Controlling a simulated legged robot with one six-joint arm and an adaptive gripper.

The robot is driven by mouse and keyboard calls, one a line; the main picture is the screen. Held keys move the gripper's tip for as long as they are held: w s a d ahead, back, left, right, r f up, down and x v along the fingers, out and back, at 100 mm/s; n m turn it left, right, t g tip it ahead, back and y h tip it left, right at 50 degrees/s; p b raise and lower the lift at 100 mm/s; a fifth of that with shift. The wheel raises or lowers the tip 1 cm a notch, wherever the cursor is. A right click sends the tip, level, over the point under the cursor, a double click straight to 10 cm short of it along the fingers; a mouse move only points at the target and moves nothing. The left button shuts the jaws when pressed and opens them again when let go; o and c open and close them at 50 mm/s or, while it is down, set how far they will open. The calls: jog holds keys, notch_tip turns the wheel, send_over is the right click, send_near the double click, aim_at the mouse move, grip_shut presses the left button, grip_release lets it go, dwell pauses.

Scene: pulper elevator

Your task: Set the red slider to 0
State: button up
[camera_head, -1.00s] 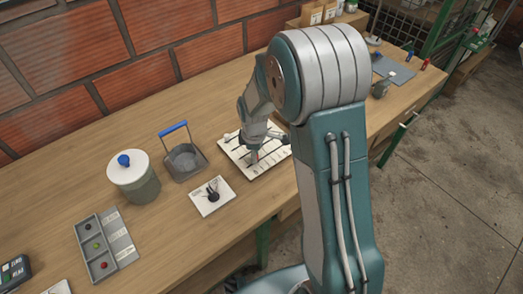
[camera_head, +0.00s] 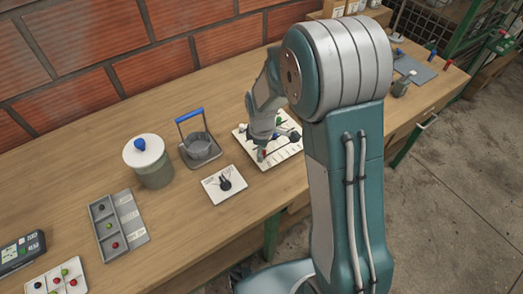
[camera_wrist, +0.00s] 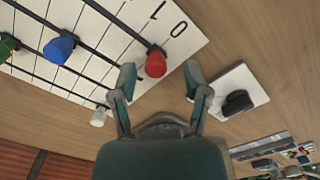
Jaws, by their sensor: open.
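The white slider board (camera_head: 284,152) lies on the bench, partly hidden by my arm in the head view. In the wrist view the board (camera_wrist: 122,62) shows black tracks and printed digits 1 and 0 near one corner. The red slider (camera_wrist: 155,62) is at the lower right end of its track, close to the 0 end; I cannot tell its exact reading. My gripper (camera_wrist: 159,85) is open, its fingertips either side of and just short of the red slider, with no clear contact. Blue (camera_wrist: 60,48), green (camera_wrist: 7,46) and white (camera_wrist: 98,117) sliders stand on the other tracks.
A small white plate with a black knob (camera_head: 225,184) lies beside the board. A grey blue-handled container (camera_head: 200,147), a lidded pot (camera_head: 149,165) and a compartment tray (camera_head: 117,226) stand farther left. The brick wall (camera_head: 120,60) bounds the back.

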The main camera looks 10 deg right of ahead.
notch_tip(320, 180, up, 12)
jog(key=shift+f, duration=0.25)
jog(key=shift+r, duration=0.1)
dwell(0.4)
jog(key=s+d+r+m+t, duration=0.2)
jog(key=s+r+m, duration=0.4)
jog(key=s, duration=0.4)
jog(key=s+d+r+m+t, duration=0.3)
jog(key=s+r+m, duration=0.4)
jog(key=s, duration=0.4)
jog(key=shift+r+m+t, duration=0.15)
jog(key=shift+m+t, duration=0.15)
